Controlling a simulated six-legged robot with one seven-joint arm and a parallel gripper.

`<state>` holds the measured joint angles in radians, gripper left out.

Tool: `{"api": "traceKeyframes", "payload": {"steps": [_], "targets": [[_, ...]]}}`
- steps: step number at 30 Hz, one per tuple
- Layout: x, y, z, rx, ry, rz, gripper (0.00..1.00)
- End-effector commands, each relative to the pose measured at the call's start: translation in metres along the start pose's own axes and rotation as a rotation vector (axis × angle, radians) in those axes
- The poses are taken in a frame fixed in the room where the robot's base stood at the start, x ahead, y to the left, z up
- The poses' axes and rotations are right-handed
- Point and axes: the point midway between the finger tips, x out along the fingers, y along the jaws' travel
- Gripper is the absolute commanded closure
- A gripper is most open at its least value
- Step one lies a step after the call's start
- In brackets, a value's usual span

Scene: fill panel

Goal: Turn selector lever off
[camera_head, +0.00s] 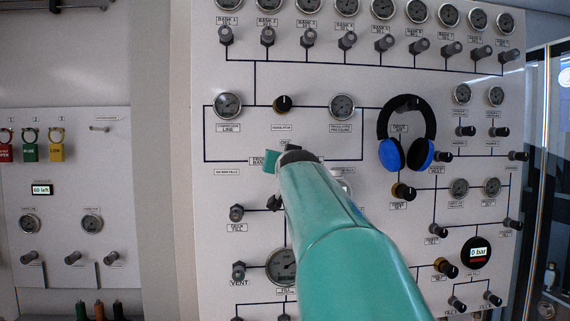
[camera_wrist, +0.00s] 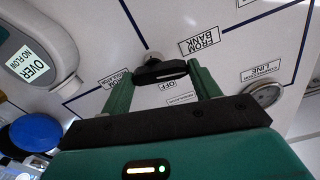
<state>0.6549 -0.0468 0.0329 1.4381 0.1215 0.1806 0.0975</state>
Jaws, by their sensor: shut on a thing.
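The selector lever (camera_wrist: 160,72) is a black bar on a silver hub, on the white panel. In the wrist view it lies crosswise between the two green fingers of my gripper (camera_wrist: 160,80), which are shut on its ends. An OFF label (camera_wrist: 168,85) shows just below it, a FROM BANK label (camera_wrist: 199,42) to its right, and another label (camera_wrist: 113,80) to its left, too small to read surely. In the head view my gripper (camera_head: 281,157) is at the panel, and my green arm hides most of the lever.
The panel around holds gauges (camera_head: 342,107), a black regulator knob (camera_head: 283,104) and several valves. Blue-and-black headphones (camera_head: 418,155) hang right of my gripper. In the wrist view a display reading OVER NO FLOW (camera_wrist: 34,60) is at left.

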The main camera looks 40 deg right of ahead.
Motion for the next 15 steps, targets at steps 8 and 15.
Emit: {"api": "traceKeyframes", "payload": {"steps": [8, 15], "targets": [[-0.0001, -0.0002, -0.0020, 0.254, 0.000, -0.001, 0.61], [-0.0001, 0.0009, -0.0038, 0.482, 0.000, 0.000, 0.61]]}}
